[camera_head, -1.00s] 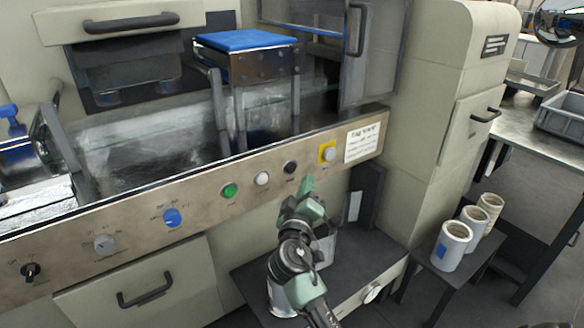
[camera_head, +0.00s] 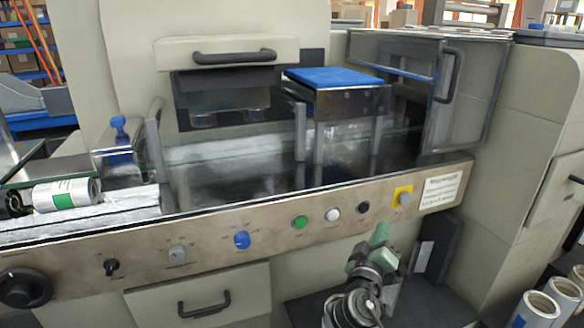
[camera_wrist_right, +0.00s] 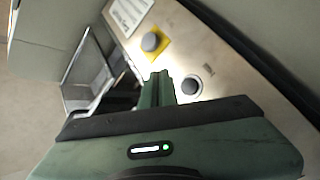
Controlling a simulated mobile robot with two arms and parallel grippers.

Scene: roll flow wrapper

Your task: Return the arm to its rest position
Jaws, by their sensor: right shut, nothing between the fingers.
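My right gripper (camera_head: 380,234) is in front of the wrapper's control panel (camera_head: 330,234), below the black button (camera_head: 362,207) and the grey button on a yellow plate (camera_head: 403,197). It is shut and empty. In the right wrist view the closed green fingers (camera_wrist_right: 160,78) point at the panel, between the grey button (camera_wrist_right: 152,42) and the black button (camera_wrist_right: 191,86). Whether they touch the panel cannot be told. My right arm comes up from the bottom of the head view. My left gripper is in neither view.
The panel also carries a green button (camera_head: 300,222), a white button (camera_head: 333,214) and a blue knob (camera_head: 242,240). Below is a drawer with a handle (camera_head: 204,303). White rolls (camera_head: 540,311) stand at the lower right. A blue-topped stand (camera_head: 333,77) is above the panel.

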